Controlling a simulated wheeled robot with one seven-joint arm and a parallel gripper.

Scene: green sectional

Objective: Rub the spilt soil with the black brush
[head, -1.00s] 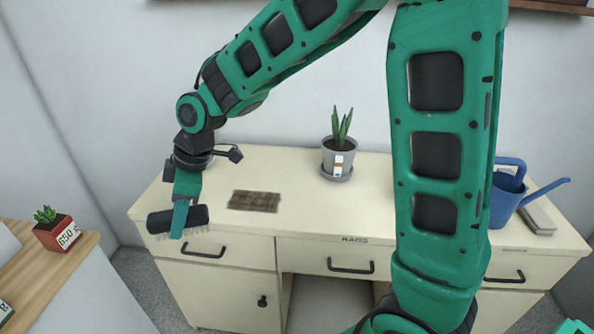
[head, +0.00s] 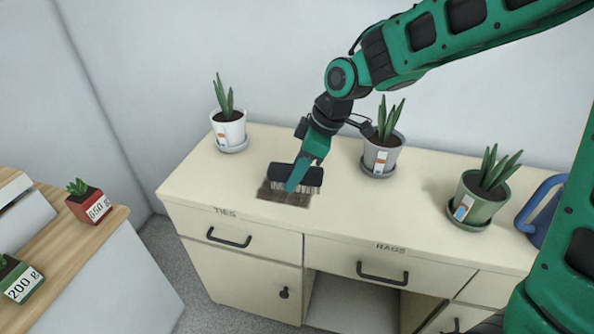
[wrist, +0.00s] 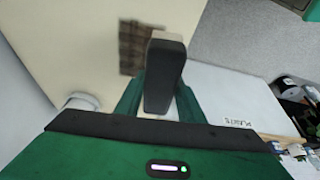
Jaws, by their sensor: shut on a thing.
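The black brush (head: 297,174) is held in my gripper (head: 297,180), bristles down, over the spilt soil. In the wrist view the brush (wrist: 165,72) sits between the green fingers of my gripper (wrist: 158,92). The spilt soil (head: 272,195) is a brown, roughly rectangular patch on the cream cabinet top, near its front edge and above the TIES drawer. The brush overlaps the back right part of the patch in the head view. I cannot tell whether the bristles touch it. The soil (wrist: 130,45) also shows beside the brush in the wrist view.
On the cream cabinet top (head: 345,215), a white pot (head: 229,130) stands left, a grey pot (head: 381,155) just right of my gripper, and a green pot (head: 478,200) farther right. A blue watering can (head: 540,215) is at the right. The front middle is clear.

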